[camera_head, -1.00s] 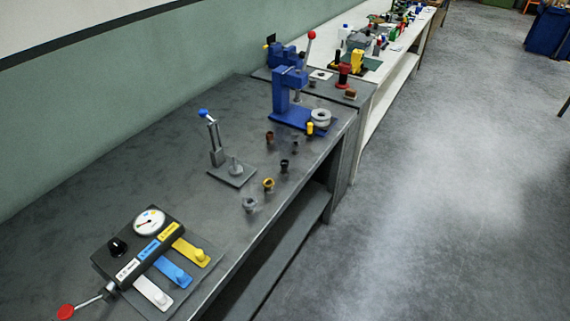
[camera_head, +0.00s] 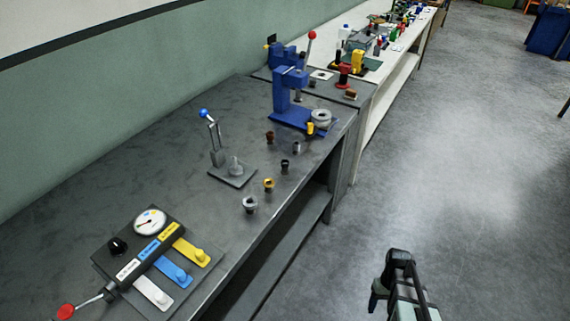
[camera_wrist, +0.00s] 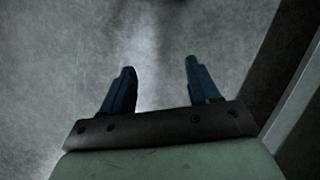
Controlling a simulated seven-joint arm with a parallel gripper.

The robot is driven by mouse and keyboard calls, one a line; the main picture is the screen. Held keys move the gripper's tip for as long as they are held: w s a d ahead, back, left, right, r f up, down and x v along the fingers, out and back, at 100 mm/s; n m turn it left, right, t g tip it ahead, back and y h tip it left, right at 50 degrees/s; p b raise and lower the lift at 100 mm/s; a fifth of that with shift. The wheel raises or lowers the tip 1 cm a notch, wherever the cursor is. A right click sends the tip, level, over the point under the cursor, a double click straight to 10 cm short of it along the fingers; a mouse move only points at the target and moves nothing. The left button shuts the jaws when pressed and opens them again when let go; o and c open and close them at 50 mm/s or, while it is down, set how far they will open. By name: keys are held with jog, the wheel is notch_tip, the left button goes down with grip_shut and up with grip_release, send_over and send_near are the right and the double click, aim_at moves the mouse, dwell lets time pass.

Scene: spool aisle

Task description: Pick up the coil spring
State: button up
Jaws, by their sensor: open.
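I cannot make out a coil spring for certain in either view. Several small parts stand in a loose row near the front edge of the grey bench: a grey ring-shaped part (camera_head: 250,204), a yellow and dark part (camera_head: 268,184), a black part (camera_head: 284,166), a dark grey part (camera_head: 296,147) and a brown part (camera_head: 270,137). My gripper (camera_head: 398,258) is at the lower right, over the floor and apart from the bench. In the wrist view my gripper (camera_wrist: 160,68) has its two blue fingers spread, with only grey floor between them.
The grey bench (camera_head: 110,170) also carries a gauge block with coloured levers (camera_head: 150,250), a blue-knobbed lever stand (camera_head: 232,174) and a blue press (camera_head: 285,95). A white bench (camera_head: 385,85) lies beyond.

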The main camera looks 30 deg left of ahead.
jog(key=w+a+r+n+t, duration=0.1)
jog(key=w+a+r+n, duration=0.1)
jog(key=w+a+r, duration=0.45)
jog(key=w+a+r+n+t, duration=0.15)
jog(key=w+a+r, duration=0.25)
jog(key=a+r, duration=0.55)
jog(key=w+a+r+n, duration=0.3)
jog(key=w+a+r, duration=0.2)
jog(key=a+r, duration=0.3)
jog(key=s+a+r+n+t+y, duration=0.1)
jog(key=s+a+r+n, duration=0.15)
jog(key=a+r, duration=0.95)
jog(key=s+a+r+n+t, duration=0.1)
jog(key=s+a+r+n, duration=0.15)
jog(key=a+r, duration=0.95)
jog(key=shift+n, duration=0.35)
jog(key=f, duration=0.3)
jog(key=d+f, duration=0.1)
jog(key=f, duration=0.3)
jog(key=d+f, duration=0.1)
jog(key=f, duration=0.2)
jog(key=shift+w+d+f, duration=0.25)
jog(key=shift+f, duration=0.1)
jog(key=c, duration=1.1)
jog(key=shift+r, duration=0.15)
